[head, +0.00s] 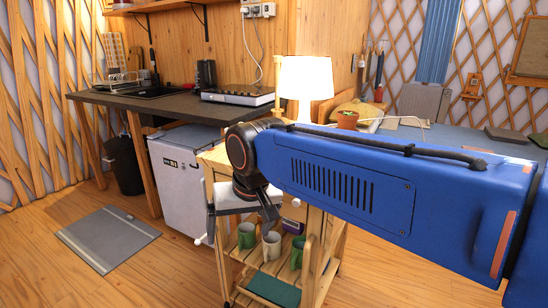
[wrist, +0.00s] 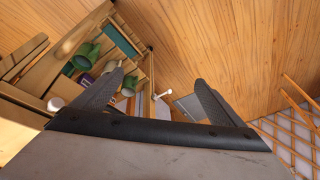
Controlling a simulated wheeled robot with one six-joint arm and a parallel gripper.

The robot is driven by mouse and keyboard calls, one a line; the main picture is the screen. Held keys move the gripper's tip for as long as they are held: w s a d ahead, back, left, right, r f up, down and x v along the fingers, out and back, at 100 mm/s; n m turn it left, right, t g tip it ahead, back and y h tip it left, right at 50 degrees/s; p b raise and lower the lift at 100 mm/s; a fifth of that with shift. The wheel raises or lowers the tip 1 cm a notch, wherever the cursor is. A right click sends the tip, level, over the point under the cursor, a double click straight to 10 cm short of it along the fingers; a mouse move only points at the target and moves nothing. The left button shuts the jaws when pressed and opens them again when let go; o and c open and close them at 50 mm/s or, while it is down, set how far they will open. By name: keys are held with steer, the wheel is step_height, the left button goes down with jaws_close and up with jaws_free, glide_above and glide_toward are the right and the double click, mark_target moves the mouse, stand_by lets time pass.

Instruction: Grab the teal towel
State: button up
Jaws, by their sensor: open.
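The teal towel (head: 273,290) lies folded flat on the bottom shelf of the wooden cart (head: 334,250), below the mugs. In the wrist view the teal towel (wrist: 122,40) shows beyond the mugs, towards the top of the picture. My gripper (head: 268,214) is in front of the cart, higher than the towel and apart from it. In the wrist view my gripper (wrist: 160,88) has its two dark fingers spread wide with nothing between them. My blue arm covers part of the cart's top in the head view.
A green mug (head: 247,236), a white mug (head: 271,246) and another green mug (head: 297,252) stand on the cart's middle shelf. A small fridge (head: 181,180) is just left of the cart. A grey mat (head: 108,238) lies on the floor. The floor before the cart is clear.

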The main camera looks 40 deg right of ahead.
steer(key=w+d+r+m+g, duration=0.2)
steer(key=w+d+r+m, duration=0.7)
steer(key=d+r+m, duration=0.4)
steer(key=w+d+r+m+g, duration=0.2)
steer(key=w+d+r+m, duration=0.8)
steer(key=d+m, duration=0.4)
steer(key=shift+m, duration=0.3)
steer(key=f, duration=0.3)
steer(key=s+f, duration=0.1)
steer(key=f, duration=0.6)
steer(key=shift+s+f, duration=0.15)
steer(key=shift+f, duration=0.25)
steer(key=shift+s+f, duration=0.2)
steer(key=shift+f, duration=2.4)
steer(key=c, duration=1.2)
steer(key=shift+o, duration=0.2)
steer(key=shift+r, duration=0.15)
